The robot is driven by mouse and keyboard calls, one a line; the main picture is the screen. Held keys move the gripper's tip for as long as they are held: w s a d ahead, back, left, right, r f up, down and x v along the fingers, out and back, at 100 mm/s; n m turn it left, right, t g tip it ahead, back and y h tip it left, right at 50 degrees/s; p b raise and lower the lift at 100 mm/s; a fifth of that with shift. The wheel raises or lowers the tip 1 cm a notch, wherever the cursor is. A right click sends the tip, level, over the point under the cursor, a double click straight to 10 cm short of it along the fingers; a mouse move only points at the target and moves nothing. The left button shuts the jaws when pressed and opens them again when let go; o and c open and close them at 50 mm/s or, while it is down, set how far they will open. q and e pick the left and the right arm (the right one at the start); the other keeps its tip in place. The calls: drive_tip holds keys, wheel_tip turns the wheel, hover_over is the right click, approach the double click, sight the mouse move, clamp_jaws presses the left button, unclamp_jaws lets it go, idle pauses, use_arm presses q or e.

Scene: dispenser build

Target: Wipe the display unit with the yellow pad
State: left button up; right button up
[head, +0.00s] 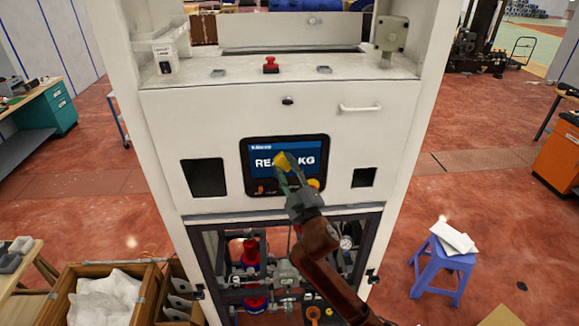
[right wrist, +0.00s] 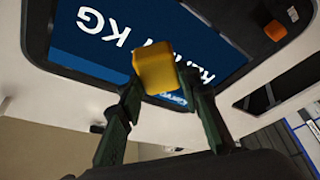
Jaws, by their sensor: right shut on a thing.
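The display unit (head: 260,150) is a black-framed panel with a blue screen on the front of the white machine. Its screen text, which includes "KG", is partly covered. The screen also fills much of the right wrist view (right wrist: 215,50). My right gripper (head: 287,172) is shut on the yellow pad (head: 284,160), in front of the screen's lower middle. In the right wrist view, the pad (right wrist: 155,72) sits between the two fingertips (right wrist: 155,88). I cannot tell whether the pad touches the screen. My left gripper is not in view.
An orange-yellow button (head: 314,183) is at the display's lower right. A white handle (head: 360,107) and a red button (head: 270,65) are above. Dark openings (head: 204,178) flank the display. A blue stool (head: 444,262) stands right, and a wooden crate (head: 62,298) stands lower left.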

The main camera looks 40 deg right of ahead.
drive_tip(key=shift+w+a, duration=0.65)
drive_tip(key=shift+a, duration=0.4)
drive_tip(key=shift+w+a, duration=0.65)
drive_tip(key=shift+a, duration=0.4)
drive_tip(key=shift+w+a, duration=0.65)
drive_tip(key=shift+a, duration=0.4)
drive_tip(key=shift+s, duration=0.1)
drive_tip(key=shift+s+a+p, duration=0.25)
drive_tip(key=shift+s+a, duration=0.25)
drive_tip(key=shift+s, duration=0.35)
drive_tip(key=shift+s+a+p, duration=0.3)
drive_tip(key=shift+s+a, duration=0.25)
drive_tip(key=shift+s, duration=0.25)
drive_tip(key=shift+s+a+p, duration=0.25)
drive_tip(key=shift+s+a, duration=0.25)
drive_tip(key=shift+s, duration=0.35)
drive_tip(key=shift+s+a+p, duration=0.15)
drive_tip(key=shift+s+a, duration=0.25)
drive_tip(key=shift+s, duration=0.25)
drive_tip(key=shift+s+a+p, duration=0.15)
drive_tip(key=shift+s+a, duration=0.2)
drive_tip(key=shift+s, duration=0.25)
